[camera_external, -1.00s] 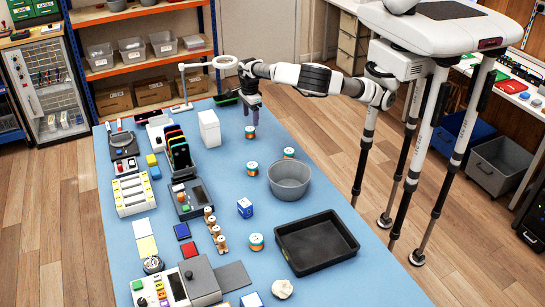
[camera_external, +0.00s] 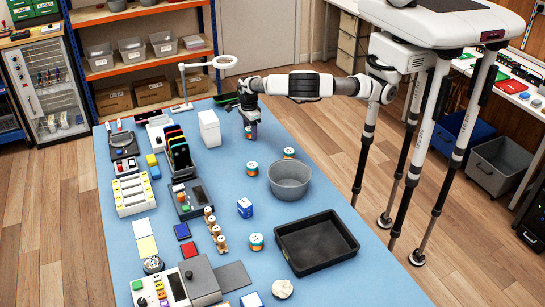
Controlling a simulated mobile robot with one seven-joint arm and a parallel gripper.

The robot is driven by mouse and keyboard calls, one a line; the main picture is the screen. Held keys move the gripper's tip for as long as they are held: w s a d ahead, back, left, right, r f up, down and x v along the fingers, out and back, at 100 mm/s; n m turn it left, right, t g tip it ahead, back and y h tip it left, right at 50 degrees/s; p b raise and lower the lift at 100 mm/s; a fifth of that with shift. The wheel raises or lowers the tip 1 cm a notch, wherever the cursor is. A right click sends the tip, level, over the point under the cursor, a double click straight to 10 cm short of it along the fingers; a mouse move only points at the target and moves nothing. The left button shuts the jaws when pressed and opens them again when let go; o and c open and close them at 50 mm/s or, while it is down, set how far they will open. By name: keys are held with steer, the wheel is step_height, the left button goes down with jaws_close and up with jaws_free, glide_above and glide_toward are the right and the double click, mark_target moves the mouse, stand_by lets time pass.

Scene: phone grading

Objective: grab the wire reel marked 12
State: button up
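Several small wire reels with white, teal and orange colouring stand on the blue table. One reel (camera_external: 249,133) is at the far part, directly below my gripper (camera_external: 251,122). Another reel (camera_external: 289,153) stands behind the grey bowl, a third reel (camera_external: 252,168) to its left, and one more reel (camera_external: 256,241) left of the black tray. The numbers on the reels are too small to read. My gripper points down, its fingertips at or just above the far reel and partly covering it. I cannot tell whether the fingers are apart or touching the reel.
A grey bowl (camera_external: 289,191) and a black tray (camera_external: 278,258) stand on the table's right side. A white box (camera_external: 209,129) and a rack of phones (camera_external: 179,154) are left of my gripper. A ring lamp (camera_external: 225,62) stands at the far edge. A blue box (camera_external: 245,208) sits mid-table.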

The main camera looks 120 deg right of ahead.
steer(key=c, duration=0.8)
steer(key=shift+o, duration=0.2)
steer(key=shift+r, duration=0.15)
